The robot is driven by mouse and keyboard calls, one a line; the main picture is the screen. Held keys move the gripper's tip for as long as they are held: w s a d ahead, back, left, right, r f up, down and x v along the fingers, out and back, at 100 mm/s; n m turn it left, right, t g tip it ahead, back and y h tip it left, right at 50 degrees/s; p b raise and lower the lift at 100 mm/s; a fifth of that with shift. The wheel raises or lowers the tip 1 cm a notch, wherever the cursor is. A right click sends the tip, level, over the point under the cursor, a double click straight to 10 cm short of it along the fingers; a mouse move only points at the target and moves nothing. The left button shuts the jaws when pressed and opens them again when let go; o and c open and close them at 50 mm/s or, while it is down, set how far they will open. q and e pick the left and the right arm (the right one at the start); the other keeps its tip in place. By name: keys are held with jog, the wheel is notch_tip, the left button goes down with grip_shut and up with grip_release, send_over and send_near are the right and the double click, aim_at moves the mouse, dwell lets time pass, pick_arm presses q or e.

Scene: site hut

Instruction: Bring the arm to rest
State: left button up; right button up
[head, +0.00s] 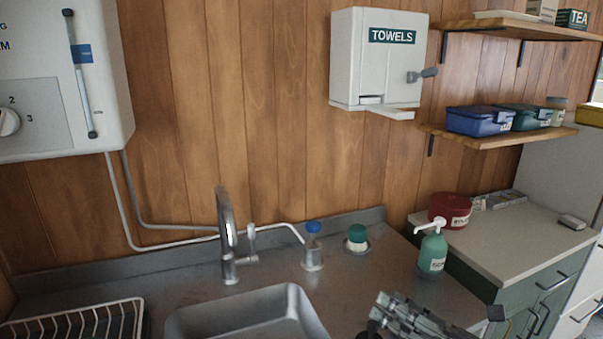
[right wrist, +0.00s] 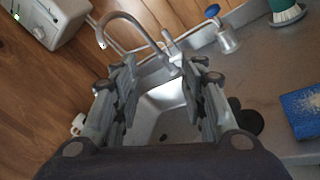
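My right gripper (head: 392,315) is low in the head view, right of the sink and in front of the green soap bottle (head: 432,252). In the right wrist view its two fingers (right wrist: 163,72) stand well apart with nothing between them. The sink (head: 250,318) and the curved tap (head: 228,235) show beyond the fingers in the wrist view. My left gripper is in neither view.
A dish rack (head: 75,318) is at front left. A blue sponge (right wrist: 303,110) lies on the counter. The towel dispenser (head: 377,60) and shelves hang above.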

jog(key=d+m+t+h, duration=0.65)
jog(key=m+h, duration=0.25)
jog(key=m, duration=0.8)
jog(key=s+d+f+m+g+h, duration=0.2)
jog(key=d+f+m+g+h, duration=0.1)
jog(key=f+m, duration=0.35)
jog(key=s+d+f+m+g+h, duration=0.3)
jog(key=f+m+g+h, duration=0.1)
jog(key=f+m, duration=0.25)
jog(key=s+a+f+m+g+y, duration=0.25)
jog(key=s+a+f+g, duration=0.25)
jog(key=s+f, duration=0.35)
jog(key=s+a+f+m+g+y, duration=0.25)
jog(key=s+a+f+g, duration=0.35)
jog(key=s, duration=0.4)
notch_tip(320, 180, down, 25)
jog(key=s+d+h, duration=0.1)
jog(key=d, duration=0.1)
jog(key=s+d+f+g, duration=0.1)
jog(key=s+d+f, duration=0.1)
jog(key=s+f, duration=1.5)
jog(key=shift+s+d+f, duration=0.15)
jog(key=shift+d+f, duration=0.05)
jog(key=shift+d, duration=0.1)
